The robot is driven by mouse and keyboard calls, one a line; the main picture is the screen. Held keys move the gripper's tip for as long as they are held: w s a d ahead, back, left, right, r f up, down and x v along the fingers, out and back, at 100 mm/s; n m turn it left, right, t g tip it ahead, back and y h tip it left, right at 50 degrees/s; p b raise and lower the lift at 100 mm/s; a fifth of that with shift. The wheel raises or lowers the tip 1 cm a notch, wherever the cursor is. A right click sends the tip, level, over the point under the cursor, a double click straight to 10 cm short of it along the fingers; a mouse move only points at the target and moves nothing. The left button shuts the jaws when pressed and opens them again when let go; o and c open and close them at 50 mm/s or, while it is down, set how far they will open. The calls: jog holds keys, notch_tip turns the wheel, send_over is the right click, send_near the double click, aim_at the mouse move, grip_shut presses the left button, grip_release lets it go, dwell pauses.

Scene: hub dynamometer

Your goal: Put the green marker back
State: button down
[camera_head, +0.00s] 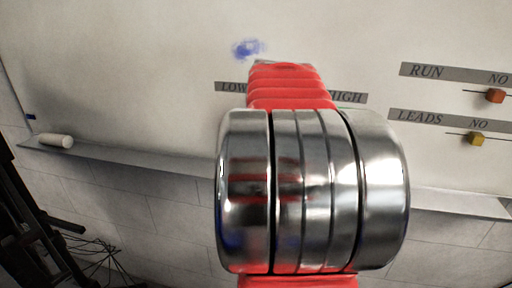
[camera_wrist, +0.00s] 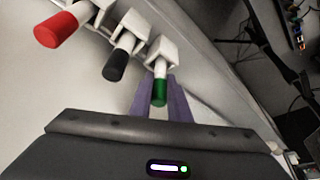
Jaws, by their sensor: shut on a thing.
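In the wrist view, the green marker (camera_wrist: 160,92) shows its green end towards me and its white body running up to a white clip (camera_wrist: 161,50). Whether it is seated in that clip or only lined up with it, I cannot tell. My gripper (camera_wrist: 162,84) has its purple fingers shut on the green marker. In the head view, my own arm hides the gripper, the marker and the clips.
A black marker (camera_wrist: 117,66) and a red marker (camera_wrist: 56,30) sit in neighbouring clips, close to the left. The whiteboard (camera_head: 140,50) has a ledge (camera_head: 130,157) with a white cylinder (camera_head: 56,140). Orange (camera_head: 495,96) and yellow (camera_head: 477,139) sliders are at right.

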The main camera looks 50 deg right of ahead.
jog(key=c, duration=1.7)
grip_release()
jog(key=shift+o, duration=0.2)
jog(key=v, duration=1.2)
